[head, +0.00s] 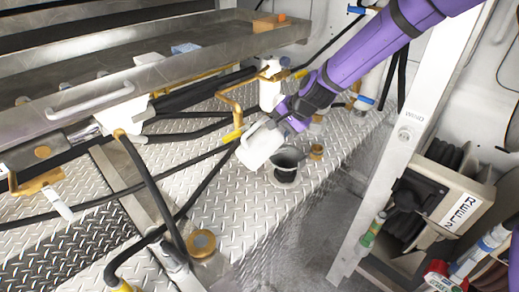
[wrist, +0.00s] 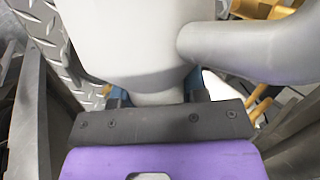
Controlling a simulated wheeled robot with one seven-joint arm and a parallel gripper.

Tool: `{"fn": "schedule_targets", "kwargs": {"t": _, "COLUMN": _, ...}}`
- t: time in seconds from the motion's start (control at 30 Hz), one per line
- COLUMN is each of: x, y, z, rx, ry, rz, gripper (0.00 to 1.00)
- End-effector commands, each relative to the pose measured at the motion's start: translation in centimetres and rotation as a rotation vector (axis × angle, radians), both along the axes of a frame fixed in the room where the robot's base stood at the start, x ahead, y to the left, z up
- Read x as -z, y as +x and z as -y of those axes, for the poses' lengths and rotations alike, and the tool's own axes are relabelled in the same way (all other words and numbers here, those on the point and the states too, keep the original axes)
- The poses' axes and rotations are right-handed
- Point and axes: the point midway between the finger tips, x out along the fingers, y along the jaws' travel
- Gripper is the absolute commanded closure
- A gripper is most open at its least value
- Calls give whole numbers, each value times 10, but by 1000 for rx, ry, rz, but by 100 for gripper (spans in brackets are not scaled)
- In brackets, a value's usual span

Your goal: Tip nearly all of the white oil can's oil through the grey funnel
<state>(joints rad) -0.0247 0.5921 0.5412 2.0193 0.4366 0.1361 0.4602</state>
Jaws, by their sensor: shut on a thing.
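The white oil can (head: 260,146) is held in my gripper (head: 279,126) above the diamond-plate floor and looks tilted in the head view. In the wrist view the can (wrist: 130,45) fills the upper middle, with its thick handle (wrist: 250,50) curving to the right. The blue-tipped fingers are partly hidden beneath and beside it. A grey, dark-mouthed round vessel that looks like the funnel (head: 285,176) stands just below and right of the can. The can's lower edge is close to its rim; I cannot tell whether they touch. No oil stream is visible.
A small brass fitting (head: 316,152) stands right of the funnel. A metal shelf (head: 150,78) and yellow pipes (head: 232,105) lie to the left and behind. Black hoses cross the diamond plate. A pale upright post (head: 395,150) and a hose reel box (head: 440,195) stand at right.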

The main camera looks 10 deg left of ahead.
Motion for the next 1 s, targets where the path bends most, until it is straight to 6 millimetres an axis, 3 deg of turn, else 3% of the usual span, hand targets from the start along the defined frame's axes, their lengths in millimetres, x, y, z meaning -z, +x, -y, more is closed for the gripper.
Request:
{"fn": "schedule_targets", "kwargs": {"t": 0.47, "x": 0, "y": -1, "z": -1, "rx": -1, "ry": -3, "rz": 3, "gripper": 100}}
{"fn": "schedule_targets", "kwargs": {"t": 1.0, "x": -1, "y": -14, "z": -12, "rx": -4, "ry": -118, "rz": 140, "gripper": 100}}
